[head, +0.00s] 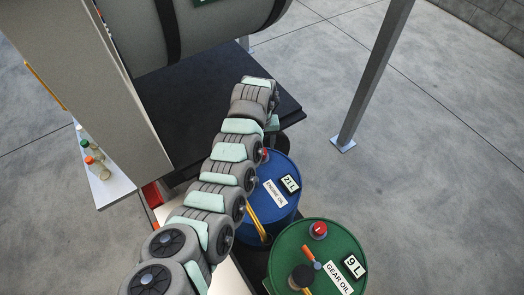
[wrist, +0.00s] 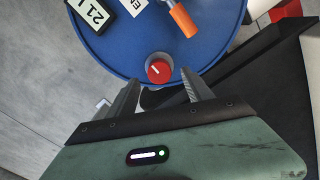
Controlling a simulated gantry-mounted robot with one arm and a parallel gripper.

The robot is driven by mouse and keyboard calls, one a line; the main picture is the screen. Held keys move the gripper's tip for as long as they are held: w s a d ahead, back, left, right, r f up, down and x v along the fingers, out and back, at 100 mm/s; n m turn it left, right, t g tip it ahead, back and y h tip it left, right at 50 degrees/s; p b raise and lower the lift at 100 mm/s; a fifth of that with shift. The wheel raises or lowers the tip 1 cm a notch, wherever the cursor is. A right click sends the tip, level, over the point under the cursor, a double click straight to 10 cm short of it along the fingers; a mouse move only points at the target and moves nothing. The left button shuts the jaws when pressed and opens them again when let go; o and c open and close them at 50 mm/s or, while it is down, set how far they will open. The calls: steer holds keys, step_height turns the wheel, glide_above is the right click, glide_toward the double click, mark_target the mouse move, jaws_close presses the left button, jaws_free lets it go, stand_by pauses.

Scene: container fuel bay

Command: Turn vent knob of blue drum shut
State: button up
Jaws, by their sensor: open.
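The blue drum (head: 284,214) stands below my arm in the head view, with an ENGINE OIL label and a 21 L tag on its lid. Its lid also fills the top of the wrist view (wrist: 120,52). The red vent knob (wrist: 158,68), with a white line on its face, sits near the lid's rim. In the head view the knob (head: 265,155) is partly hidden by my arm. My gripper (wrist: 160,77) is open, its fingers on either side of the near part of the knob in the picture. I cannot tell whether they touch it.
An orange-handled lever (wrist: 182,20) lies on the lid to the right of the knob. A green GEAR OIL drum (head: 290,240) with its own red knob (head: 318,230) stands close by. A dark platform (head: 200,95) and a grey post (head: 372,80) are behind. Open concrete floor lies right.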

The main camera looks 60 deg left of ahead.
steer(key=shift+f+b, duration=0.4)
steer(key=shift+f, duration=1.65)
steer(key=shift+w, duration=0.1)
steer(key=shift+c, duration=0.5)
jaws_close()
